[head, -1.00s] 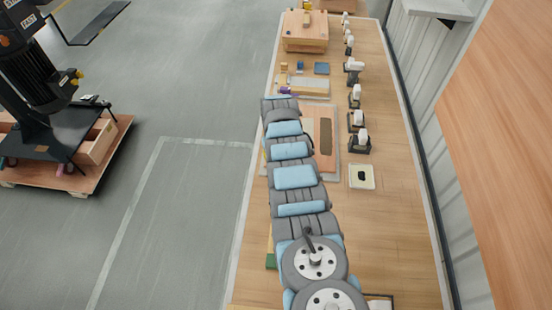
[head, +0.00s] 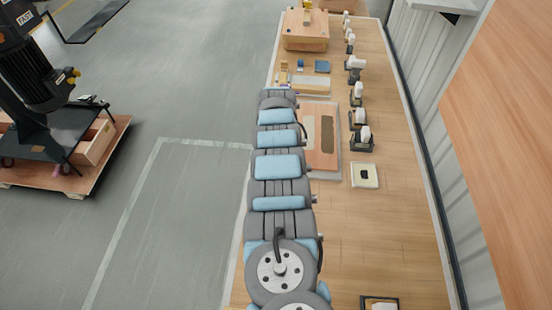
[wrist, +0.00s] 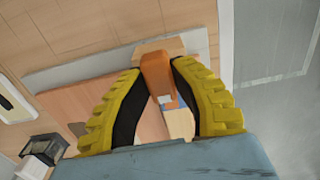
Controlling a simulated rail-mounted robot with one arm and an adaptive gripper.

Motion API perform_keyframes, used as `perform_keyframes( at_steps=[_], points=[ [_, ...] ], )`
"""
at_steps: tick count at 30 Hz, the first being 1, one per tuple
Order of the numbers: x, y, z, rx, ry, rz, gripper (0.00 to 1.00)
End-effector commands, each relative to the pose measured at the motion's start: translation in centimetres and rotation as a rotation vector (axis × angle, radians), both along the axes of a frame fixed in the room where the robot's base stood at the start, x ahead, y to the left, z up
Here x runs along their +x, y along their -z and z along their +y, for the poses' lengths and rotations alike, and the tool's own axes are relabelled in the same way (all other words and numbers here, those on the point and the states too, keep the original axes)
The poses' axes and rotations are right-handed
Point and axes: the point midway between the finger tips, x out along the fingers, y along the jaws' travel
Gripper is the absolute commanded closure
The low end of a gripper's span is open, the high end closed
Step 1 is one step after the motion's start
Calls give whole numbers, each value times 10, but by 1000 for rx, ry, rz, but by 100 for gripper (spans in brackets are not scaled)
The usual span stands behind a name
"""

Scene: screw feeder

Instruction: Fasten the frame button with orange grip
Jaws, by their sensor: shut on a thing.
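My gripper (wrist: 158,72) has its yellow, black-lined fingers closed around an orange grip (wrist: 156,76) in the wrist view. The grip's lower end shows a small pale spot between the fingers. A light wooden block (wrist: 178,47) shows right behind it; I cannot tell whether they touch. Below the fingers lies a reddish wooden board (wrist: 85,95) on a grey plate (wrist: 80,70). The board also shows in the head view (head: 313,155), right of my arm, with a dark oblong inlay (head: 327,133). My arm hides the gripper and the orange grip in the head view.
A white square tray with a dark piece (head: 364,175) lies right of the board. Several black stands with white tops (head: 361,140) line the bench's right side. A wooden box (head: 305,35) stands at the far end. The near bench top (head: 380,235) is mostly clear.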

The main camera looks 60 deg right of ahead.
Motion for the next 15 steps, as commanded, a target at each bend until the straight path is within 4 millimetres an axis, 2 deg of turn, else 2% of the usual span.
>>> perform_keyframes(
  at_steps=[15],
  points=[
    [0,2,1,1,31,0,100]
  ],
)
